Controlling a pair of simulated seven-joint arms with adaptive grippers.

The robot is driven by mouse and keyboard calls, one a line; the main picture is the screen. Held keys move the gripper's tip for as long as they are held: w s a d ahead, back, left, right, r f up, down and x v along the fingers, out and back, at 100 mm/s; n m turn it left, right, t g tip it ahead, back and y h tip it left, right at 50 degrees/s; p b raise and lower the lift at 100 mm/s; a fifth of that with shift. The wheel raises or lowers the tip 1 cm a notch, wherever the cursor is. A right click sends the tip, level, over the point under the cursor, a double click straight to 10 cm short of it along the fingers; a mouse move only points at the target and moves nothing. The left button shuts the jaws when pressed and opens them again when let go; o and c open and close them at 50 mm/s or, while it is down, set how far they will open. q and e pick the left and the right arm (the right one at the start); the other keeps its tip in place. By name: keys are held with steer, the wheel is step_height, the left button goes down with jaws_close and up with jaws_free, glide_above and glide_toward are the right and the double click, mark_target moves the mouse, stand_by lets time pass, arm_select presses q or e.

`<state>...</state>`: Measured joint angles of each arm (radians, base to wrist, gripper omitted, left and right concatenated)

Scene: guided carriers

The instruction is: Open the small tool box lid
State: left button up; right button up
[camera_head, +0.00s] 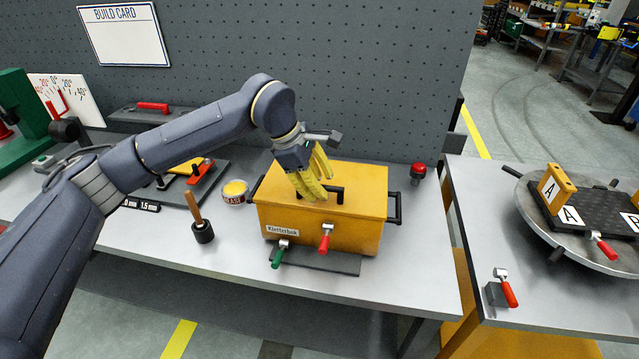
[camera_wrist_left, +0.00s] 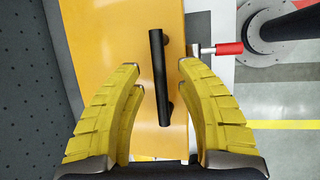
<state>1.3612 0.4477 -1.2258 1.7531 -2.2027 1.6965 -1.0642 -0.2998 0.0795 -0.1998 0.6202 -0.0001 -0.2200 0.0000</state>
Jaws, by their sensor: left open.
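The yellow tool box (camera_head: 345,236) stands on the grey bench with its lid (camera_head: 365,203) down. A black bar handle (camera_head: 335,191) is on top of the lid. My left gripper (camera_head: 316,193), with yellow fingers, is open just above the lid at the handle. In the left wrist view, the handle (camera_wrist_left: 158,75) lies between the spread fingers (camera_wrist_left: 160,72), with a gap on each side. The fingers partly hide the lid in the head view. My right gripper is not in view.
A red-handled clamp (camera_head: 325,240) and a green-handled clamp (camera_head: 280,254) are at the box front. A tin (camera_head: 236,193) and a wooden-handled tool (camera_head: 200,228) stand to its left. A pegboard (camera_head: 370,80) rises behind. A round turntable (camera_head: 560,226) is on the right table.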

arm_select(q)
steer(key=shift+c, duration=0.2)
jaws_close()
stand_by(0.5)
